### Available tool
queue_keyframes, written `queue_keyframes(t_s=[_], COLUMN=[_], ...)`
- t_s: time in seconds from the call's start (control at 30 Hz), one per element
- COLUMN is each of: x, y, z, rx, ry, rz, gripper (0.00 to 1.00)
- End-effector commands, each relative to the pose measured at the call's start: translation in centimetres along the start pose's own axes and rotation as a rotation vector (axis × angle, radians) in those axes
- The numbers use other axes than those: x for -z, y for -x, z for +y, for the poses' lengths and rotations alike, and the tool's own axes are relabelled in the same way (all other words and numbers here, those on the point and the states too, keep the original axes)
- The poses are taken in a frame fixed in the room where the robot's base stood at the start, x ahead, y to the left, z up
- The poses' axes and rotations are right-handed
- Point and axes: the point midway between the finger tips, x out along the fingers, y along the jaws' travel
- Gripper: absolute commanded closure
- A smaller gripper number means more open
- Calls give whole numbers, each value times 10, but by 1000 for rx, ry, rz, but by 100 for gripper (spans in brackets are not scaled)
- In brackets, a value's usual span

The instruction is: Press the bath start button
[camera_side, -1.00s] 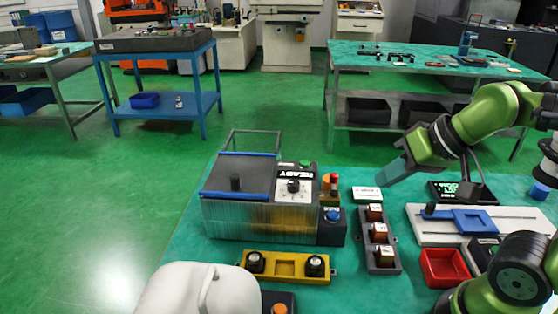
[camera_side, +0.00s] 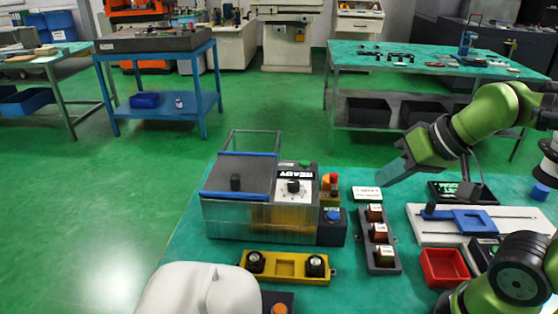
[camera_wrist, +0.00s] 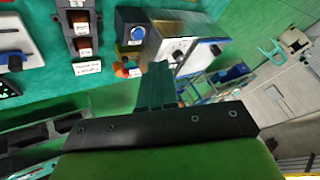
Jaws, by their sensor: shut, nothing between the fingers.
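The bath unit (camera_side: 240,212) is a clear-walled tank with a dark lid, standing on the green bench. Its front carries a white dial panel and a READY sign. A dark box at its right corner bears a round blue button (camera_side: 333,215), which also shows in the wrist view (camera_wrist: 138,33); its label is too small to read. A green button (camera_side: 305,163) sits at the tank's back top. My gripper (camera_side: 390,178) is shut and empty, raised above the bench right of the tank. In the wrist view its fingers (camera_wrist: 159,72) point toward the tank, apart from the buttons.
A red-orange knob or lamp (camera_side: 332,181) stands behind the blue button. A rack of three blocks (camera_side: 384,268) lies right of it, with a white label plate (camera_side: 366,194) behind. A yellow fixture (camera_side: 286,279) lies in front. A red tray (camera_side: 444,283) and a blue-slide device (camera_side: 465,219) lie right.

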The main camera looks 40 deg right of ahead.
Motion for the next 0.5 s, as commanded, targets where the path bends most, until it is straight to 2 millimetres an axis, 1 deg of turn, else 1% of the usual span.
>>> queue_keyframes(t_s=[0.2,0.37,0.43,0.5], x=[0,0,8,23], y=[-1,-13,-21,-32], z=[0,4,5,7], rx=[-1,-28,-53,-88], ry=[-1,-10,-5,-10], rz=[-2,-50,-71,-78], gripper=[100,100,100,100])
